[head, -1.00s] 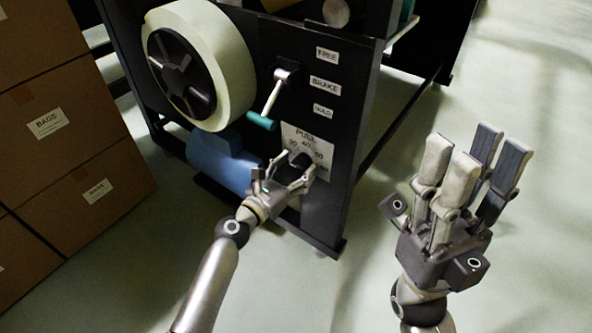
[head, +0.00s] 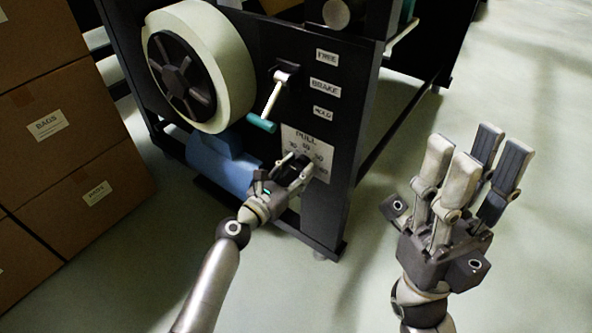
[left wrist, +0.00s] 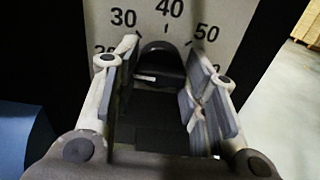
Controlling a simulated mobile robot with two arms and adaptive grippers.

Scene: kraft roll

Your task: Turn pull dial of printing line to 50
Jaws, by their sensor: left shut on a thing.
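The pull dial is a black knob (head: 298,164) on a white scale plate (head: 301,138) low on the dark machine panel. My left gripper (head: 294,170) is at the dial, its fingers on either side of it. In the left wrist view the knob (left wrist: 160,62) sits between the fingers, below the printed 40, with 30 to its left and 50 to its right. A short white mark shows low on the knob; I cannot tell which number it points to. My right gripper (head: 470,165) is open and empty, in front of the machine at the right.
A lever with a green handle (head: 262,123) hangs above the dial, beside the FREE, BRAKE and HOLD labels. Cardboard boxes (head: 45,125) stand left. The floor at right is clear.

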